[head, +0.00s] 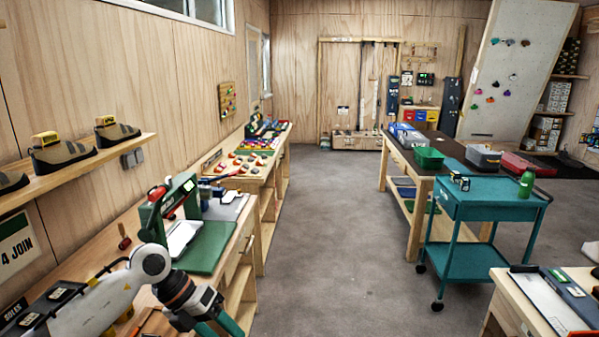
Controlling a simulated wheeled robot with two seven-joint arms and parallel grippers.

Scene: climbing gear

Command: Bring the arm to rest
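My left arm comes in from the lower left, with a white forearm and a dark wrist, over the front of the left workbench (88,262). My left gripper (218,327) points down at the bottom edge of the picture, by the bench's front edge. Its teal fingers are cut off by the frame, so their tips and whether they hold anything are hidden. My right arm and gripper are not in view.
A green and red press (160,208) and a green mat (214,246) are on the bench near my wrist. A shoe shelf (95,158) hangs above. A teal cart (488,205) and a small table (515,307) stand right. The middle floor (325,225) is clear.

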